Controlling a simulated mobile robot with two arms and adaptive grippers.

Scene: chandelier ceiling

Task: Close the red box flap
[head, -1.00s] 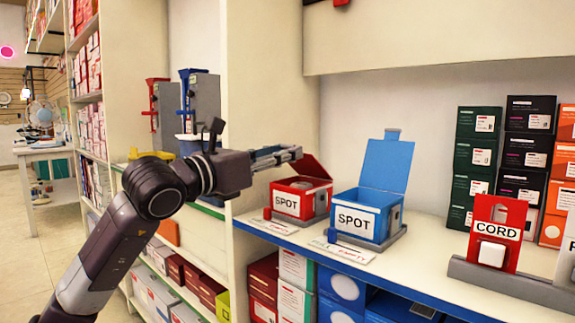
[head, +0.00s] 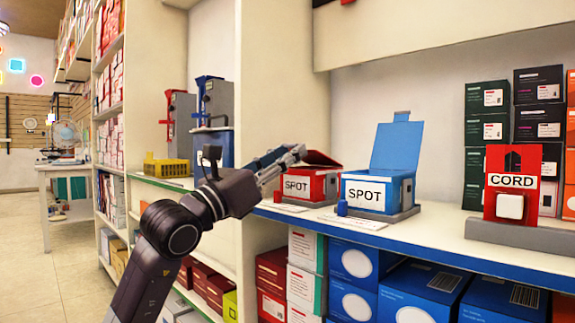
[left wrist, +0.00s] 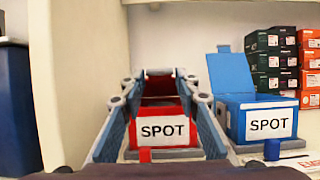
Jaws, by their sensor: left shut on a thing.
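The red box (head: 325,185) labelled SPOT stands on the blue-edged shelf; it also shows in the left wrist view (left wrist: 178,108). Its red flap (head: 320,158) is partly raised and tilted over the box top. The flap's edge shows between my fingertips in the left wrist view (left wrist: 158,72). The fingers cover parts of the box sides in the wrist view. My right gripper is not in view.
A blue SPOT box (head: 372,193) with its lid (head: 397,146) upright stands just right of the red box. A red CORD holder (head: 510,205) is farther right. A shelf divider (head: 262,100) rises behind my left arm. Stacked boxes fill the shelf below.

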